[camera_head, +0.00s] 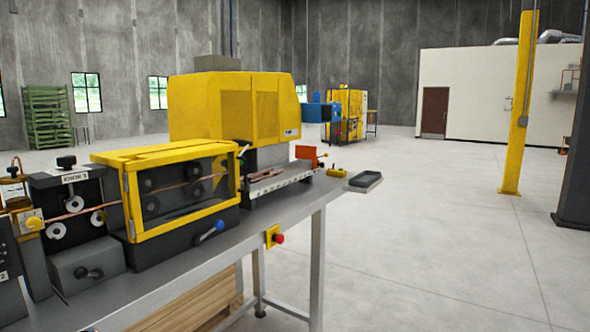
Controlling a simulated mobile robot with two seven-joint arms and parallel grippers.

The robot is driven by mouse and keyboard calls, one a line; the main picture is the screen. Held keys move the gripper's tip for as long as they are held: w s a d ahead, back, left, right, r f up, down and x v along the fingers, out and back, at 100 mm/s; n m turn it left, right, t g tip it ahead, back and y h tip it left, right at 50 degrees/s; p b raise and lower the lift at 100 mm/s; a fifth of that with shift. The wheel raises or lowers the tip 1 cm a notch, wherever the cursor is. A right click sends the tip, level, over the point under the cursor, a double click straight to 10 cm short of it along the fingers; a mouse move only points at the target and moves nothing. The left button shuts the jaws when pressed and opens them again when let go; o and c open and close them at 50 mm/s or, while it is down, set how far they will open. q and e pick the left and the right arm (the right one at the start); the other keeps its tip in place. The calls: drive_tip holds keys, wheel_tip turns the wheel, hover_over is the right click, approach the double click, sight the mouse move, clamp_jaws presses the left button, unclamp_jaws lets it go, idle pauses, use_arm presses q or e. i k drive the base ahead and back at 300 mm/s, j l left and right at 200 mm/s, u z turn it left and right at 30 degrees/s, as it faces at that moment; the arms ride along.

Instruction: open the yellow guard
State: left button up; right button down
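The yellow guard (178,227) is a yellow frame with clear panels, standing on a dark base on the grey workbench at the left. It looks closed over the rollers inside it. A copper tube (110,209) runs from the left into the guard. A lever with a blue knob (209,232) is on the front of the dark base below the guard. Neither of my grippers shows in the head view.
The workbench (254,230) carries roller units (73,204) at the left and a large yellow machine (231,108) behind the guard. A red emergency button (278,238) juts from the bench's front edge. A dark tray (365,181) lies at the bench's far end.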

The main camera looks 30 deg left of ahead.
sight(163, 157)
drive_tip(key=i+u, duration=0.2)
drive_tip(key=i, duration=0.3)
drive_tip(key=i+l+u, duration=0.2)
drive_tip(key=i, duration=0.25)
drive_tip(key=i+l+u, duration=0.2)
drive_tip(key=i, duration=0.3)
drive_tip(key=i+l+u, duration=0.15)
drive_tip(key=u, duration=0.2)
drive_tip(key=i+l+u, duration=0.55)
drive_tip(key=u, duration=0.2)
